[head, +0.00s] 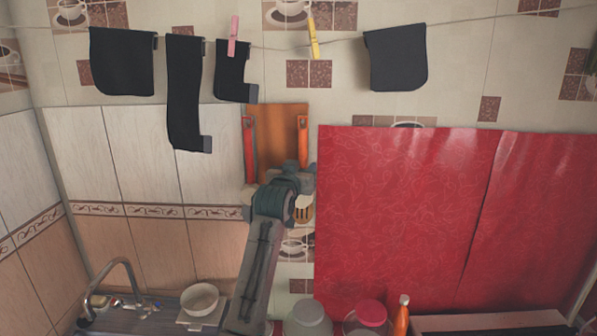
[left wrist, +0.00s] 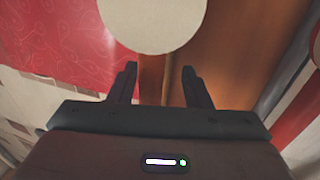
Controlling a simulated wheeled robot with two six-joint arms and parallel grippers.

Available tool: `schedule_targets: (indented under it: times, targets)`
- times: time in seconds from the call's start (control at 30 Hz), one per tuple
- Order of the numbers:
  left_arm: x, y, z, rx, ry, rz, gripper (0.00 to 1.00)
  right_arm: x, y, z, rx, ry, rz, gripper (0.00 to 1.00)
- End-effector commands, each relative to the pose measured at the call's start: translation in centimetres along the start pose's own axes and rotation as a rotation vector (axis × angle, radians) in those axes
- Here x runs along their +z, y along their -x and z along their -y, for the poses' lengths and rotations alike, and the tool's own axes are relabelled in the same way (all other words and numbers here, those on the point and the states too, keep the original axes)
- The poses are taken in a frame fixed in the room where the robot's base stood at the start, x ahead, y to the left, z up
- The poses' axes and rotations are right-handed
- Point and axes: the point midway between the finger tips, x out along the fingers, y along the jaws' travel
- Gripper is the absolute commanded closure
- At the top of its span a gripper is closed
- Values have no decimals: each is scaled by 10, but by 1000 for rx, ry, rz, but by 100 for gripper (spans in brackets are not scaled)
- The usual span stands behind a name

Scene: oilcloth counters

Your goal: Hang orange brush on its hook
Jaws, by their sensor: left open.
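A brown-orange board (head: 275,118) is on the tiled wall in the head view. A long orange-red handle (head: 249,148) hangs at its left edge, and another (head: 302,138) at its right edge. In the left wrist view the gripper (left wrist: 159,70) is open, with an orange-brown strip (left wrist: 151,77) behind the gap. My right gripper is not in view.
A red oilcloth (head: 400,220) covers the wall to the right. Black cloths (head: 122,62) and clothes pegs hang on a line above. Below are a sink tap (head: 122,265), a bowl (head: 200,298), jars (head: 308,318) and an orange bottle (head: 402,317). A pale disc (left wrist: 152,22) crosses the wrist view.

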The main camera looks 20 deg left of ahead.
Motion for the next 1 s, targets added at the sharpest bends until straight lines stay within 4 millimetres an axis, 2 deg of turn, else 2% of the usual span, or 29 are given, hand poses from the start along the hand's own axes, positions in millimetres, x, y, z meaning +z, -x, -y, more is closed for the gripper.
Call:
schedule_targets:
  times: [0.17, 0.4, 0.6, 0.77, 1.0]
  targets:
    - [4, 16, 0, 0, 1, -2, 56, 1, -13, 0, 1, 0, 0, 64]
    - [6, 60, 1, 0, 2, -2, 56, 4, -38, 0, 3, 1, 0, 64]
    - [5, 91, 2, 0, 1, 0, 56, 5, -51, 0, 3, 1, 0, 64]
    - [4, 103, 2, 0, 1, 3, 56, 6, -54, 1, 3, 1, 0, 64]
    - [3, 104, 2, 0, 1, 4, 56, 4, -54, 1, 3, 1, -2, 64]
